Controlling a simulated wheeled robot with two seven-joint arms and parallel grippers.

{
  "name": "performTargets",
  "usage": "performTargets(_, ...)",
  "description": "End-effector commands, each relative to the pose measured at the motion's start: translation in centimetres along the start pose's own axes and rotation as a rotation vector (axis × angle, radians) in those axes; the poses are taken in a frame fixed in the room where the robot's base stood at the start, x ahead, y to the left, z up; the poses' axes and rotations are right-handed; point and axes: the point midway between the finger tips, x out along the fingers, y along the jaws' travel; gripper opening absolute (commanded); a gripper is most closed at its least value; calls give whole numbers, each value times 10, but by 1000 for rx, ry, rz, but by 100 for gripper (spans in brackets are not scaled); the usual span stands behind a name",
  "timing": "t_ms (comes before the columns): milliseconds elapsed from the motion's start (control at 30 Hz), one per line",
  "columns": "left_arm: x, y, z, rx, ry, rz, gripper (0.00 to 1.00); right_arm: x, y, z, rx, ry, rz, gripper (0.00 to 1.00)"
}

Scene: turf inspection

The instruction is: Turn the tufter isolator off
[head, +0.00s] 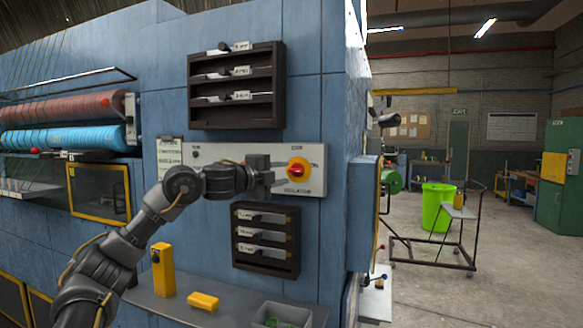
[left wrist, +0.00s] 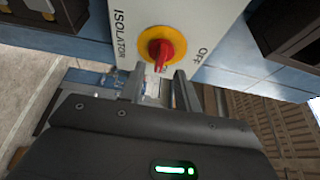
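The isolator is a red rotary knob on a yellow round plate (head: 298,170), on a pale panel (head: 311,185) fixed to the blue machine. In the left wrist view the red knob (left wrist: 160,48) shows close ahead, with the words ISOLATOR and OFF printed on the panel beside it. My left gripper (head: 277,172) is just left of the knob in the head view. In the left wrist view its two fingers (left wrist: 158,83) are apart, with the knob's red handle near the gap between their tips. Whether they touch it I cannot tell. My right gripper is not in view.
Dark label racks hang above (head: 237,129) and below (head: 267,267) the panel. A shelf (head: 150,299) below holds a yellow upright device (head: 163,270), a yellow block (head: 203,301) and a grey bin (head: 262,318). Open floor lies to the right, past a green bin (head: 436,207).

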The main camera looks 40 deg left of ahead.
Motion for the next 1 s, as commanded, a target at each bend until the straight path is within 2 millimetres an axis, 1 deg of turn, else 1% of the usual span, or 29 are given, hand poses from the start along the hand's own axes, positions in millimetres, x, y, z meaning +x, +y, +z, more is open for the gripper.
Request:
performTargets(33, 10, -4, 0, -3, 1, 2, 33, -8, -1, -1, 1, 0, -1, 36)
performTargets(100, 21, -3, 0, -2, 0, 2, 33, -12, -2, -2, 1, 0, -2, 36)
performTargets(200, 33, -3, 0, -2, 0, 1, 33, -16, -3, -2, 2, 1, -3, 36)
performTargets(300, 41, -2, 0, 0, 0, 1, 33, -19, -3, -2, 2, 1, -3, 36)
performTargets(433, 46, 0, 0, 0, -1, -1, 33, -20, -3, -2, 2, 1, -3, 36)
performTargets(667, 46, 0, 0, 1, -1, -1, 33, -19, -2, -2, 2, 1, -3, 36)
performTargets(767, 46, 0, 0, 0, -1, -1, 21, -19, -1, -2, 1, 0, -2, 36)
performTargets(900, 46, 0, 0, 1, -1, -1, 3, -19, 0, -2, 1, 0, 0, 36)
performTargets(933, 46, 0, 0, 0, -1, -1, 0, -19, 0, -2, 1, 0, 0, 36)
performTargets(1000, 46, 0, 0, 1, -1, -1, 0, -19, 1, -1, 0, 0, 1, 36)
